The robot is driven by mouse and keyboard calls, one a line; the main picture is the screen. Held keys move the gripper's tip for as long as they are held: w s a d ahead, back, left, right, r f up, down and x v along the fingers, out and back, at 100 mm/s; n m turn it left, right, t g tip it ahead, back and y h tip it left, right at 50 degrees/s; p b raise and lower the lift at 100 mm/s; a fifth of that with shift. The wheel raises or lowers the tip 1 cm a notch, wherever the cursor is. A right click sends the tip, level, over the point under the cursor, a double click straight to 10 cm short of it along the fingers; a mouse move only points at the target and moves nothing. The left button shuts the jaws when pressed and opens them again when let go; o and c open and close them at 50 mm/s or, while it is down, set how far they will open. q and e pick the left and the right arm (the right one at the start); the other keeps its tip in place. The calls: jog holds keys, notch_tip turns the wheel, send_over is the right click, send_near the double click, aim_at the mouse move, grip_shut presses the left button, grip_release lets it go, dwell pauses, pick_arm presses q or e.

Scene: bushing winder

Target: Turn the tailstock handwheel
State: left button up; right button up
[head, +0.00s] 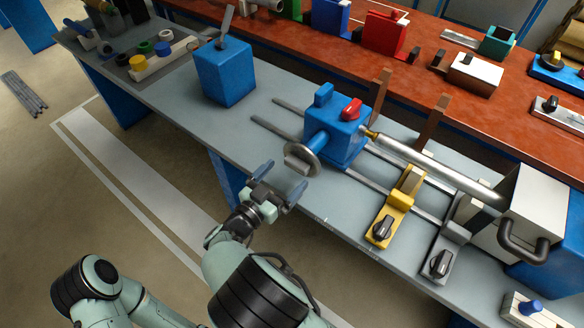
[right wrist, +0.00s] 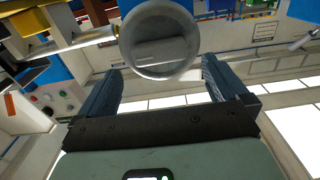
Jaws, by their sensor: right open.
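The tailstock (head: 340,137) is a blue block on the rails of the grey bench, with a red lever (head: 351,109) on top. Its handwheel (head: 303,158) is a grey disc with a light bar-shaped grip, on a blue stub at the tailstock's near left side. My right gripper (head: 284,177) is open and empty, just in front of and below the handwheel, fingers pointing toward it. In the right wrist view the handwheel (right wrist: 158,42) shows ahead, between the two spread fingers (right wrist: 162,82). I see no contact. My left gripper is not in view.
A metal bar (head: 430,165) runs right from the tailstock. A yellow clamp (head: 397,208) and a grey clamp (head: 449,240) with black knobs stand on the bench's front part. A blue box (head: 224,73) stands at left. The floor in front is clear.

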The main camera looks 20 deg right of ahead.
aim_at(294, 167)
jog(key=shift+x, duration=2)
jog(key=shift+a, duration=0.1)
jog(key=c, duration=1.1)
jog(key=shift+o, duration=0.2)
jog(key=shift+m, duration=0.3)
